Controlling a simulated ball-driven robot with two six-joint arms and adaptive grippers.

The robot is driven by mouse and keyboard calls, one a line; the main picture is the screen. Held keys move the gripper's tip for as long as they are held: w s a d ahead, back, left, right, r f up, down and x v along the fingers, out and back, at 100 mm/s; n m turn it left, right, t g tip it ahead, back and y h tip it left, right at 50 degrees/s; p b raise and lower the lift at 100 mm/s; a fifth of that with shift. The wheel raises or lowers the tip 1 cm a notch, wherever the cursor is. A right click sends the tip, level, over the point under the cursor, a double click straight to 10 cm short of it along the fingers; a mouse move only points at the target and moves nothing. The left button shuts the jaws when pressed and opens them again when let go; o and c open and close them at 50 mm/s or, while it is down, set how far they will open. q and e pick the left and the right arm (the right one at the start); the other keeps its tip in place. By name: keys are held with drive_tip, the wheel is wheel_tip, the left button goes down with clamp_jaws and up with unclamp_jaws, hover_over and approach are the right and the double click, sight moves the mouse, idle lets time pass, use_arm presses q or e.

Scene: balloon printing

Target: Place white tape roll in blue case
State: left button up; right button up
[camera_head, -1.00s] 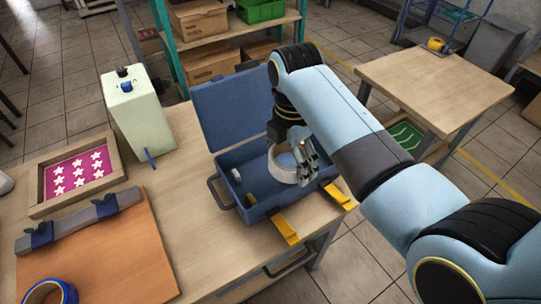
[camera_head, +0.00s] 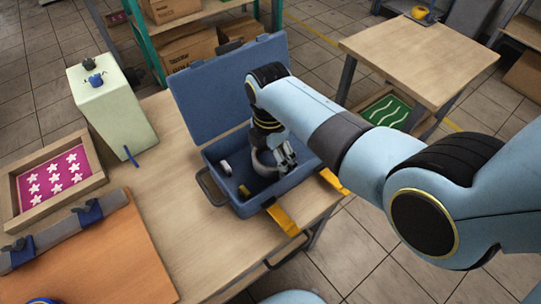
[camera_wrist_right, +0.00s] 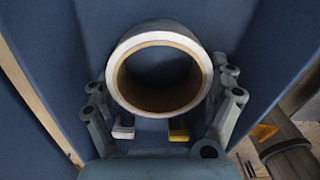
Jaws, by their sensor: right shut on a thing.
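The white tape roll (camera_head: 262,165) is in my right gripper (camera_head: 280,158), inside the open blue case (camera_head: 262,203) on the table. In the right wrist view, the roll (camera_wrist_right: 113,75) shows as a white ring with a brown inner core. The fingers of my right gripper (camera_wrist_right: 162,98) are shut on it, one at each side. The case walls surround the roll, with blue surface behind it. I cannot tell whether the roll touches the case floor. My left gripper is not in view.
The case lid (camera_head: 215,90) stands open at the back. A small whitish item (camera_head: 225,168) and a small yellow item (camera_head: 244,191) lie in the case. A pale green box (camera_head: 112,112) and a framed pink star screen (camera_head: 55,178) stand to the left.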

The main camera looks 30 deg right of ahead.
drive_tip(key=o, duration=0.7)
drive_tip(key=shift+f, duration=0.15)
drive_tip(key=shift+o, duration=1.1)
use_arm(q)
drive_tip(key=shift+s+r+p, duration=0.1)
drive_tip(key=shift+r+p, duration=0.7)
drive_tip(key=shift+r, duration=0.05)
use_arm(e)
wheel_tip(320, 180, up, 12)
drive_tip(key=shift+r, duration=0.2)
